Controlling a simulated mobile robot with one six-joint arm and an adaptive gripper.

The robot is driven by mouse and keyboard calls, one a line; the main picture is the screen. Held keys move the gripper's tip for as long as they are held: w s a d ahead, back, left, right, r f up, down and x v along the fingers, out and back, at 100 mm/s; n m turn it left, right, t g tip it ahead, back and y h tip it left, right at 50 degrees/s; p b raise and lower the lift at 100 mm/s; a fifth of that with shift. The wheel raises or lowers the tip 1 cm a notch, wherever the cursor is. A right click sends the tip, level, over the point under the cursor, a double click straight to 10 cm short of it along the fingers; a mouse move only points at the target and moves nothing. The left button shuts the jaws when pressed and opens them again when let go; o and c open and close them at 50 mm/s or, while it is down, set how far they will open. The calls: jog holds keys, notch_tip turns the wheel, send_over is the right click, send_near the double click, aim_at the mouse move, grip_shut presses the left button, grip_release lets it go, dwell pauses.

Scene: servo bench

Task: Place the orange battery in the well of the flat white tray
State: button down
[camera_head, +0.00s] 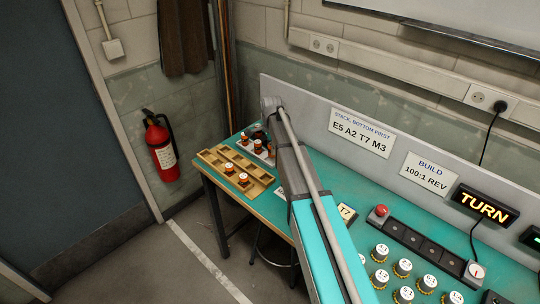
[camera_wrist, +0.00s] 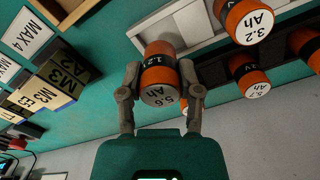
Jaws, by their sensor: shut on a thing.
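My gripper (camera_wrist: 163,82) is shut on an orange battery (camera_wrist: 158,60) in the wrist view. The battery has a grey end marked 5.6 Ah, and a finger lies on each side. A flat white-rimmed tray (camera_wrist: 122,55) lies beyond it, partly covered by the held battery; I cannot tell whether they touch. Other orange batteries stand to the right, including one marked 3.2 Ah (camera_wrist: 250,22). In the head view a pale tray (camera_head: 270,160) with several orange batteries stands at the bench's far end. My gripper is largely hidden there behind my arm.
A wooden compartment tray (camera_head: 212,157) with two orange batteries (camera_head: 243,180) lies at the bench's left end. Labelled blocks (camera_wrist: 55,80) and white cards (camera_wrist: 25,30) are left in the wrist view. A grey panel (camera_head: 300,100) runs behind the bench. A red button (camera_head: 381,210) stands to the right.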

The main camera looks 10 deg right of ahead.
jog(key=shift+w+f+b, duration=0.1)
jog(key=shift+f+b, duration=1.3)
jog(key=shift+f, duration=0.25)
jog(key=shift+f, duration=0.15)
jog(key=shift+c, duration=1.4)
grip_release()
notch_tip(320, 180, up, 12)
jog(key=p, duration=1.2)
jog(key=shift+r, duration=0.2)
